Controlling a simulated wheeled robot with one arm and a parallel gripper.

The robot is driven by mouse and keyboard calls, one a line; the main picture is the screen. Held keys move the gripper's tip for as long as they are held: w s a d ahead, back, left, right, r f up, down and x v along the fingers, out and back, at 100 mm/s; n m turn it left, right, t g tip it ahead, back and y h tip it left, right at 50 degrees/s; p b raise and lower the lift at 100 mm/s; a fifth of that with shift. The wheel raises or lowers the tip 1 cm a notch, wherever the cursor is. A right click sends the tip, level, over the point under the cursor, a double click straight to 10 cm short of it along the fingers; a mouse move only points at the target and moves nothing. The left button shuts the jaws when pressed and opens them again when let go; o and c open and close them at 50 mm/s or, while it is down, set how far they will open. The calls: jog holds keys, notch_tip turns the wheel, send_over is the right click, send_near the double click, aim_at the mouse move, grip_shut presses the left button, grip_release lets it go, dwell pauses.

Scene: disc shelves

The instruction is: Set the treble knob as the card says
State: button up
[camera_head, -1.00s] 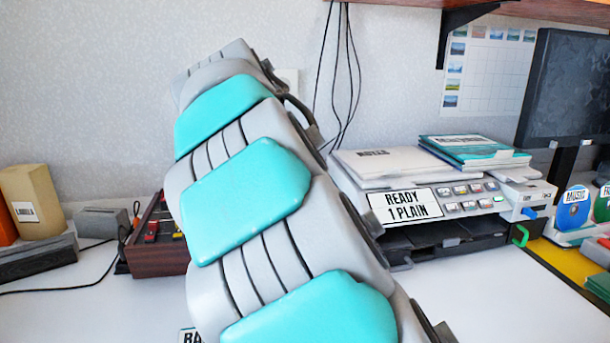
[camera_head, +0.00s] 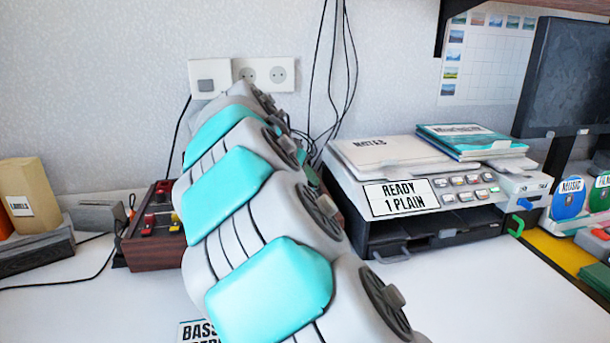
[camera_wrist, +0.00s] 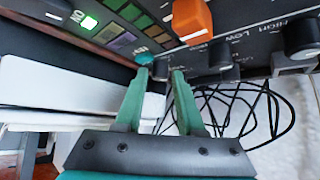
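A wood-sided control box (camera_head: 155,252) with red and yellow controls stands behind my arm in the head view. In the wrist view its dark panel shows an orange knob (camera_wrist: 192,22), a black knob (camera_wrist: 221,54) and another black knob (camera_wrist: 302,36) beside HIGH and LOW lettering. I cannot tell which knob is treble. My gripper (camera_wrist: 161,72) has its two green fingers apart, nothing held between them, with the tips near the panel edge. My arm hides it in the head view. A card (camera_head: 198,333) beginning "BASS" is mostly cut off and covered.
A printer (camera_head: 430,195) marked READY 1 PLAIN stands right of my arm, with notes and magazines on top. A labelled box (camera_head: 30,195) and a grey block (camera_head: 98,216) stand left. Black cables (camera_wrist: 235,100) loop near my fingers.

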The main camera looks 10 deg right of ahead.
grip_shut()
dwell(0.3)
dwell(0.4)
jog(key=shift+f+n+y+b, duration=0.15)
jog(key=shift+n+y+b, duration=0.15)
jog(key=shift+n+b, duration=0.15)
jog(key=n+y+b, duration=0.1)
jog(key=n+t+y, duration=0.1)
jog(key=n, duration=0.1)
jog(key=shift+s+d+t+b, duration=0.1)
jog(key=shift+s+t+b, duration=0.05)
jog(key=shift+t+b, duration=0.2)
jog(key=n+y, duration=0.2)
jog(key=n+y+b, duration=0.1)
jog(key=n, duration=0.1)
jog(key=shift+d+t, duration=0.25)
jog(key=shift+t, duration=0.1)
jog(key=shift+d+r+n+y, duration=0.15)
jog(key=shift+r+n+y, duration=0.1)
jog(key=shift+n+y, duration=0.8)
jog(key=shift+n, duration=0.3)
